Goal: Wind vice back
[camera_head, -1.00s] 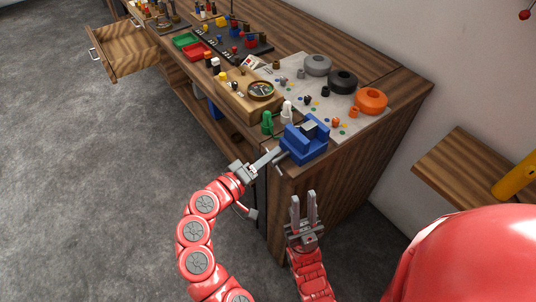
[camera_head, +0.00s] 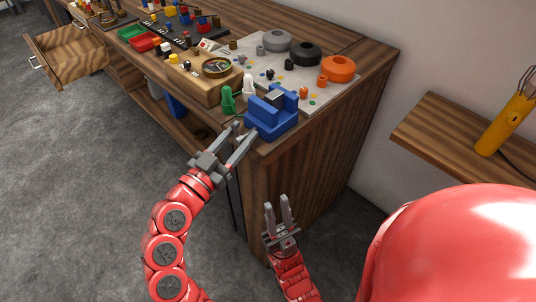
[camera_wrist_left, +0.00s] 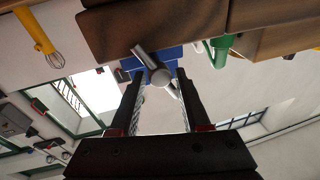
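The blue vice (camera_head: 280,117) stands at the near corner of the workbench. In the left wrist view its grey screw end with a crossbar handle (camera_wrist_left: 147,58) faces me, and the bar is tilted. Blue vice body (camera_wrist_left: 166,56) shows behind it. My left gripper (camera_head: 244,134) is at the vice's near left side, with its fingers pointing at it. In the wrist view the left gripper (camera_wrist_left: 158,84) is open, with the handle's round hub between the fingertips; I cannot tell whether they touch. My right gripper (camera_head: 277,202) is open and empty, low in front of the bench end.
Green (camera_head: 228,100) and white (camera_head: 249,84) pieces stand behind the vice. A light board (camera_head: 318,80) carries grey, black and orange rings. A shelf with a yellow tool (camera_head: 502,125) is at right.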

